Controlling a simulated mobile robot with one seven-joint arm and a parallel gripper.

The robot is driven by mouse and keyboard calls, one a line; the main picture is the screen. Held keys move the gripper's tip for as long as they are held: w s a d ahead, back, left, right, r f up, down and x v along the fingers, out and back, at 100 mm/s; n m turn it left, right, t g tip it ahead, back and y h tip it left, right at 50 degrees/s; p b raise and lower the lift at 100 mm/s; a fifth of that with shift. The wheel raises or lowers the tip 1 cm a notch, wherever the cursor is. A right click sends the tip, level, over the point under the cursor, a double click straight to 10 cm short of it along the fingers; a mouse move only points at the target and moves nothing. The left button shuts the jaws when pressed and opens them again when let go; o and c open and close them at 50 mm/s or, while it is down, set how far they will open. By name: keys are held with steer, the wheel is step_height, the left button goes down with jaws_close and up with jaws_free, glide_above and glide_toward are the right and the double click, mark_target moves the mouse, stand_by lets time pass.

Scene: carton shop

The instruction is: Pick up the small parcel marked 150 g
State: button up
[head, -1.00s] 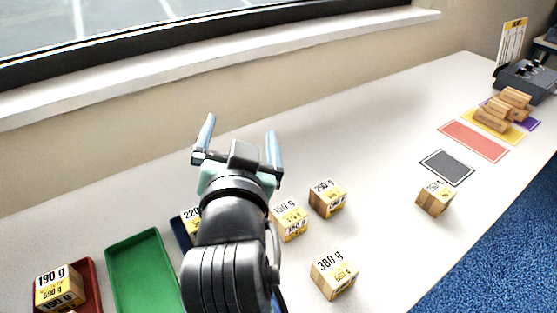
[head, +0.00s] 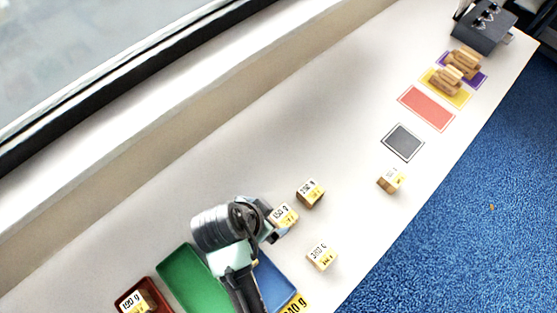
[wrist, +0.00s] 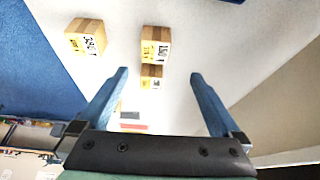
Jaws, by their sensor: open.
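The small parcel marked 150 g (head: 285,216) is a cardboard box with a white and yellow label, standing on the pale table. My gripper (head: 271,222) is just left of it in the head view, partly hidden by my own arm. In the wrist view the parcel (wrist: 156,42) lies ahead of the open fingers (wrist: 158,76), roughly centred between them. The gap between the fingers is empty. I cannot tell how far the fingertips are from the parcel.
Close by stand a parcel marked 290 g (head: 310,193) and one marked 380 g (head: 321,256). Another parcel (head: 390,180) is further right. Green (head: 185,275), blue (head: 270,283) and red (head: 122,301) trays lie at the front. Coloured mats (head: 427,108) lie further back.

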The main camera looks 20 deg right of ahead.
glide_above(284, 216)
steer(key=s+a, duration=0.1)
steer(key=a, duration=0.1)
steer(key=f, duration=0.5)
steer(key=shift+s+a+f+p, duration=0.15)
steer(key=shift+a+f+p, duration=0.05)
steer(key=shift+f+p, duration=0.15)
steer(key=shift+p+x, duration=0.6)
steer(key=shift+x, duration=2.7)
steer(key=shift+r, duration=0.1)
steer(key=c, duration=1.5)
